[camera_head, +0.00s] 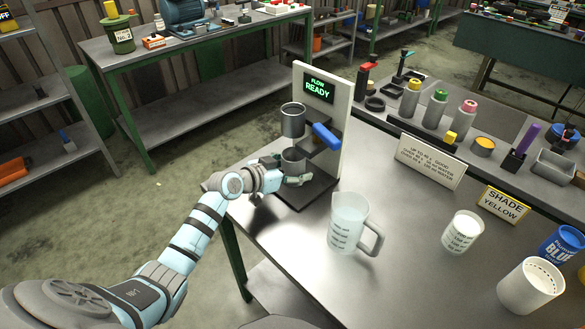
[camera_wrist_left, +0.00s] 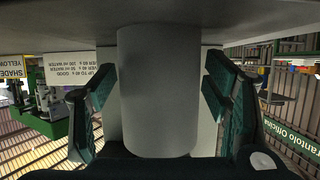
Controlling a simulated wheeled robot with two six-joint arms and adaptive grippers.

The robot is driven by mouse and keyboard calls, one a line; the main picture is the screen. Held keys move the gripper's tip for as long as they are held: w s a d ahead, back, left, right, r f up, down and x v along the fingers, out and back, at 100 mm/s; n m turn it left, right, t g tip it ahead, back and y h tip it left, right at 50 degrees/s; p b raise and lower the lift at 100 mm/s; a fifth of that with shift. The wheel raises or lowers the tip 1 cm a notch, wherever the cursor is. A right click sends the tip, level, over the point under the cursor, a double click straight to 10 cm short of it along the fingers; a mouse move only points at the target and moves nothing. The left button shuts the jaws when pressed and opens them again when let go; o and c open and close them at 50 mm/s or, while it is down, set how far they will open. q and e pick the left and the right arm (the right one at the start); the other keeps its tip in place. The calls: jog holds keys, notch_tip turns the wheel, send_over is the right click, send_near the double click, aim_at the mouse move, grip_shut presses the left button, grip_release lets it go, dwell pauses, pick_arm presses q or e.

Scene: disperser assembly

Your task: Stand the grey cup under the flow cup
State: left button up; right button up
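The grey cup (camera_head: 293,162) stands upright on the dark base of the flow stand (camera_head: 318,188), below the grey flow cup (camera_head: 293,121) held on the stand's bracket. My left gripper (camera_head: 290,176) is at the grey cup, with a finger on either side of it. In the left wrist view the grey cup (camera_wrist_left: 158,95) is upside down between the green-padded fingers, with narrow gaps on both sides, so the gripper looks open around it. My fingers hide part of the cup's lower side in the head view. My right gripper is not in view.
The stand's sign (camera_head: 318,87) reads FLOW READY. A blue lever (camera_head: 326,136) juts out beside the flow cup. A clear jug (camera_head: 349,222) stands right of the stand, with a marked white beaker (camera_head: 462,231) and a white container (camera_head: 529,286) further right. Bare tabletop lies between them.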

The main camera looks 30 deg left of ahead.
pick_arm(q)
jog(key=shift+r, duration=0.3)
jog(key=p+v, duration=0.2)
jog(key=v, duration=1)
jog(key=shift+f+p, duration=0.15)
jog(key=shift+p, duration=0.25)
jog(key=shift+s+a, duration=0.1)
